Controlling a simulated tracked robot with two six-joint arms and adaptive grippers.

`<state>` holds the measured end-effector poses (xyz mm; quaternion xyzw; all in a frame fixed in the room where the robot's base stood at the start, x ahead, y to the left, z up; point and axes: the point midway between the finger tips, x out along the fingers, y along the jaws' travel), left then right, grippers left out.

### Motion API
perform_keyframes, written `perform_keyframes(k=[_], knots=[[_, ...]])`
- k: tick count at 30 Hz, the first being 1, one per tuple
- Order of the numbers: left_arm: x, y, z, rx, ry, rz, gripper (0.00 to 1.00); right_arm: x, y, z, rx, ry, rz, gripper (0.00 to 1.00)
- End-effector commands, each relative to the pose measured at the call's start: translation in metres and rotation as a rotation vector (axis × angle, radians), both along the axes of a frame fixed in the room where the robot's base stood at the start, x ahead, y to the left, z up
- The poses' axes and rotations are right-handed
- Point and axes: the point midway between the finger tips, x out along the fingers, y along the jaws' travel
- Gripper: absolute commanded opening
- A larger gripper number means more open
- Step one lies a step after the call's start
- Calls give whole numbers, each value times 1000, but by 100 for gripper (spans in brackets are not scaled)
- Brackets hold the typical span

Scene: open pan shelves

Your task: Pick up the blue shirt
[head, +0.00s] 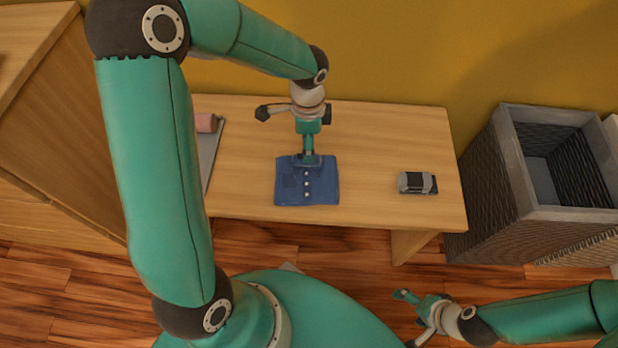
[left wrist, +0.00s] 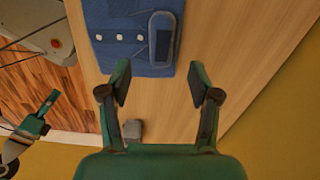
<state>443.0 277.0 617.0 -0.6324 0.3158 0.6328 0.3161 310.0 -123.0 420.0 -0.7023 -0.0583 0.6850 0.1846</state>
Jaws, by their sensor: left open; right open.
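The blue shirt (head: 320,190) lies folded on the wooden table, with white buttons down its middle. My left gripper (head: 308,158) is over the shirt's far edge in the head view, pointing down; the gap to the cloth is hard to judge. My right gripper (head: 404,298) is open and empty, over the floor in front of the table.
A small grey and black object (head: 417,183) lies on the table (head: 250,120) to the right of the shirt. A grey tray (head: 212,150) with a pink item (head: 206,122) is at the left end. A wicker basket (head: 490,190) stands right of the table.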

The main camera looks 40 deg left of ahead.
Motion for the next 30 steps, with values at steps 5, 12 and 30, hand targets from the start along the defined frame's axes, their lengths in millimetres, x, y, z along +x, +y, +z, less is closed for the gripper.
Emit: perform_keyframes(k=[5, 12, 30], knots=[[-1, 1, -17, 0, 1, 2, 62, 0, 0, -5, 0, 0, 0, 82], [-1, 3, -36, -2, 4, 4, 62, 0, 0, -13, 0, 0, 0, 82], [0, 6, -69, -1, 0, 4, 48, 0, 0, -23, 0, 0, 0, 82]])
